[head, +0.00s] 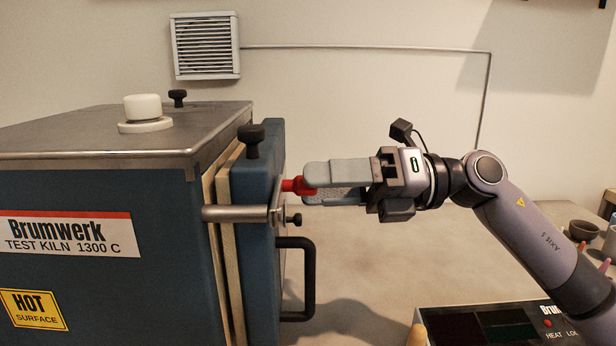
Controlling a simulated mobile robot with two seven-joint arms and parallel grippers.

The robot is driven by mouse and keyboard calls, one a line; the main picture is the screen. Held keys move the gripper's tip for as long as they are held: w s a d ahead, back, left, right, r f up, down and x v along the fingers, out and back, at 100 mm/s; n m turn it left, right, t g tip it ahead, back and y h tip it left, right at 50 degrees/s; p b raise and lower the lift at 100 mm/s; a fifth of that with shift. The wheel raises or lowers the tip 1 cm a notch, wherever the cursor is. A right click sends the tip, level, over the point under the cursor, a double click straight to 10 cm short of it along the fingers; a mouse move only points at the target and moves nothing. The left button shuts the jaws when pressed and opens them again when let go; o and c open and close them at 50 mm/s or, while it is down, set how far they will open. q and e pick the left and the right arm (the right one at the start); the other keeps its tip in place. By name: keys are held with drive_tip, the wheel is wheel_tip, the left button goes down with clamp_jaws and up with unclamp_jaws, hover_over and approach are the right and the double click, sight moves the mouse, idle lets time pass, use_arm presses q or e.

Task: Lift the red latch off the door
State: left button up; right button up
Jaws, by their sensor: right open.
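The red latch (301,186) sticks out to the right from the metal bar fitting at the edge of the kiln door (258,185). My right gripper (311,184) is open and points left, with its pale fingers around the outer end of the latch. The near finger hides part of it, and I cannot tell whether either finger touches it. The door stands against the blue kiln (110,285), and a metal bar (238,214) runs from the kiln's side to the door's edge. My left gripper is not in view.
A black door handle (309,280) juts out below the latch, and a black knob (251,142) stands above it. A control box (490,325) sits at the lower right. Small pottery items, including a dark bowl (583,231), stand at the right edge.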

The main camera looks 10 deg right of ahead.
drive_tip(key=shift+w+a, duration=0.15)
drive_tip(key=shift+a, duration=0.95)
clamp_jaws()
